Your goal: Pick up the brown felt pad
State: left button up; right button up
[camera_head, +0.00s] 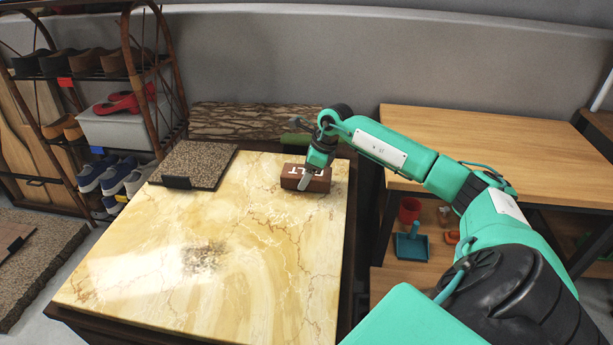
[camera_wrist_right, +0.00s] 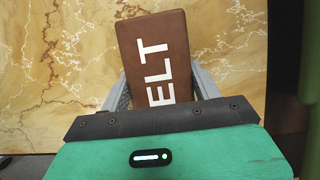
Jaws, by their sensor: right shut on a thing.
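The brown felt pad (camera_head: 292,178) is a small brown block with white lettering at the back right of the marble-patterned tabletop (camera_head: 150,262). It also shows in the right wrist view (camera_wrist_right: 154,35), where the letters "ELT" are readable. My right gripper (camera_head: 312,178) reaches down to the pad from the right. In the wrist view its two grey fingers (camera_wrist_right: 160,88) are on either side of the pad, shut on it. I cannot tell whether the pad is touching the tabletop. My left gripper is not in view.
A speckled mat (camera_head: 195,163) with a dark clip lies at the back left of the tabletop. A dark smudge (camera_head: 205,257) marks the surface. A shoe rack (camera_head: 95,100) stands at left, a wooden table (camera_head: 480,150) at right. The middle of the tabletop is clear.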

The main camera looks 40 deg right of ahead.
pick_arm(q)
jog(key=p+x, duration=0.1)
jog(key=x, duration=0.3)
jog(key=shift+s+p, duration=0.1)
jog(key=shift+p, duration=0.25)
pick_arm(e)
notch_tip(320, 180, up, 19)
jog(key=shift+r, duration=0.15)
